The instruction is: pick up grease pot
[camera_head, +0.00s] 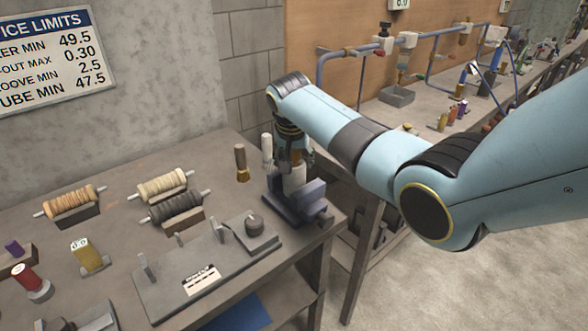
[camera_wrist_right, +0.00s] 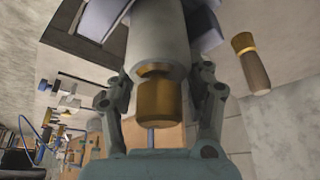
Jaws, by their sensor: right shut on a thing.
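The grease pot appears to be the pale grey cylinder with a brass end (camera_wrist_right: 160,45) in the wrist view, with the brass end toward my palm. Its pale body also shows in the head view (camera_head: 293,179), below my right gripper (camera_head: 291,160). The two fingers of the right gripper are shut on the pot, one on each side, in the wrist view (camera_wrist_right: 163,80). The pot is upright at a dark blue-grey stand (camera_head: 297,205) near the bench's right edge. I cannot tell whether its base is clear of the stand. My left gripper is out of view.
A wooden-handled brush (camera_head: 241,163) stands left of the gripper. A slim white-topped item (camera_head: 267,152) is close beside it. A grey fixture plate (camera_head: 175,295), several spools (camera_head: 160,185) and a yellow block (camera_head: 88,256) occupy the bench. Another bench with pipework (camera_head: 440,105) stands behind.

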